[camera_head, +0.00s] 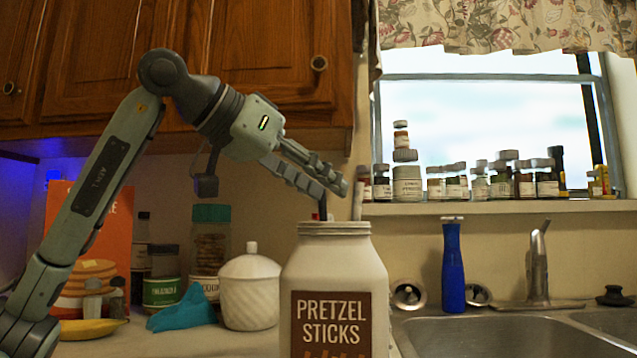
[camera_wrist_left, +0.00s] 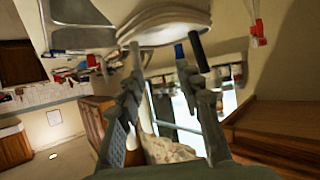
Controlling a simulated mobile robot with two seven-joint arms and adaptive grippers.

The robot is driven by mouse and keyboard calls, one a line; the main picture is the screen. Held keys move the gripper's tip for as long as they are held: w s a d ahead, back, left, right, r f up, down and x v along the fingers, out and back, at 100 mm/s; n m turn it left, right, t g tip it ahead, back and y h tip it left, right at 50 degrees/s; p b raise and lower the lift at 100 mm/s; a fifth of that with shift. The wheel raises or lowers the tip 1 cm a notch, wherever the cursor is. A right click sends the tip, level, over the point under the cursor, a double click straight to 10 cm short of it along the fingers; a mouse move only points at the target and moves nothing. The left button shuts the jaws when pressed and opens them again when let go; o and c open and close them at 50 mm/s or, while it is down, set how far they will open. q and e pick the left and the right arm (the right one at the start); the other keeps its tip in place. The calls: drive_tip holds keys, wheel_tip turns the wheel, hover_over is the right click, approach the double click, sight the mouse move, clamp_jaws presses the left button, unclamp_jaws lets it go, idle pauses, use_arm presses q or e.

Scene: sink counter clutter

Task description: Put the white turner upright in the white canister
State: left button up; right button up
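The white canister (camera_head: 335,265) with a brown "PRETZEL STICKS" label stands upright on the counter. Its rim also shows in the left wrist view (camera_wrist_left: 170,30), at the top. A pale upright stick (camera_head: 357,200), probably the white turner's handle, rises at the canister's right side of the mouth; its head is not visible. A short dark stick (camera_head: 322,207) also shows at the mouth. My left gripper (camera_head: 335,188) is just above the canister, tilted down to the right. In the left wrist view its fingers (camera_wrist_left: 158,75) are apart with nothing clearly held. My right gripper is out of view.
A white lidded jar (camera_head: 250,290), teal cloth (camera_head: 185,308), bananas (camera_head: 90,328) and several jars stand left of the canister. A blue bottle (camera_head: 453,265), faucet (camera_head: 538,265) and sink (camera_head: 490,338) are at right. Small jars line the window sill (camera_head: 480,208).

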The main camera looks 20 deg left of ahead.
use_arm(q)
drive_tip(key=v, duration=1.2)
drive_tip(key=shift+r, duration=0.1)
idle(0.6)
